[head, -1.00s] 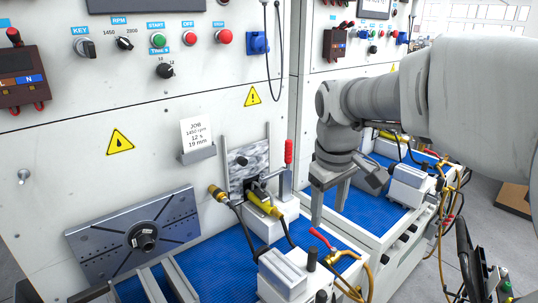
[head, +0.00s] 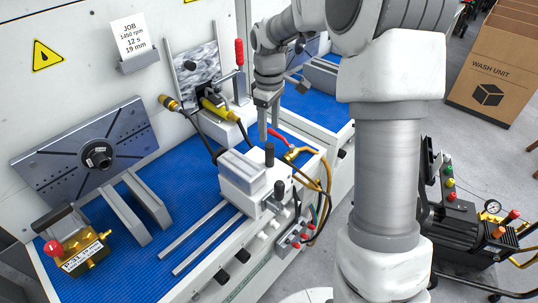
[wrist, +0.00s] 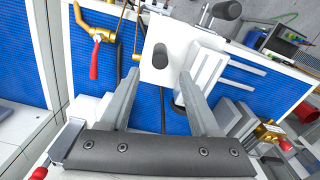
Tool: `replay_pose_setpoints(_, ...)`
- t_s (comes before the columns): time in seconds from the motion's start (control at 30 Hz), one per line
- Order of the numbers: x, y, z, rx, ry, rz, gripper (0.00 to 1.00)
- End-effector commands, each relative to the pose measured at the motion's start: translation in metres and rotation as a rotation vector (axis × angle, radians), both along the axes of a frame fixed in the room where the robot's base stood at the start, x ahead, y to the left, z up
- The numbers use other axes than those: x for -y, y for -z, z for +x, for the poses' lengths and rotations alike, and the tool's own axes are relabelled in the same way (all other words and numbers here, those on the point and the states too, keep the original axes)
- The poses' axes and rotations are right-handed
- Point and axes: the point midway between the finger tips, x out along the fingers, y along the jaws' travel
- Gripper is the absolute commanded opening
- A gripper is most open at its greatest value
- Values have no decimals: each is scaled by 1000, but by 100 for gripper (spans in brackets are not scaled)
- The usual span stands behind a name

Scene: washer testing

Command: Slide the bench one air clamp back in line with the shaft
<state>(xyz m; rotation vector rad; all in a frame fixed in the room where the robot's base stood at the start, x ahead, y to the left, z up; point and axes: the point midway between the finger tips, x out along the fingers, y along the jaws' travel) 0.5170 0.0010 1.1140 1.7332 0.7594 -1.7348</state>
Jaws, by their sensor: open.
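The air clamp (head: 240,180) of the near bench is a white and grey block with an upright black knob (head: 279,190). It sits at the right end of two metal rails (head: 196,238), well to the right of the shaft hub (head: 98,156) on the grey slotted plate (head: 60,172). My gripper (head: 268,128) is open and empty, pointing down just above and behind the clamp. In the wrist view the gripper (wrist: 158,85) shows its two fingers apart, with the white clamp block (wrist: 178,35) and a black knob (wrist: 160,55) beyond and between the fingertips.
A red-levered brass valve (head: 293,154) and hoses stand right beside the clamp. A yellow connector (head: 214,106) and a red-handled fixture (head: 239,54) are behind. A brass pump (head: 82,252) sits at the left. Blue mat (head: 185,190) left of the clamp is mostly clear.

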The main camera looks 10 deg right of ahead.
Motion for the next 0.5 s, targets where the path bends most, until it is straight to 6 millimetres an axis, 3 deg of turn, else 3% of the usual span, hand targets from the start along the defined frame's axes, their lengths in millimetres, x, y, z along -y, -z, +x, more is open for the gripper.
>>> replay_pose_setpoints(0.3, -1, 70, -1, -4, 0, 1, 63)
replay_pose_setpoints(0.5, 0, 99, 0, -1, -2, 0, 63)
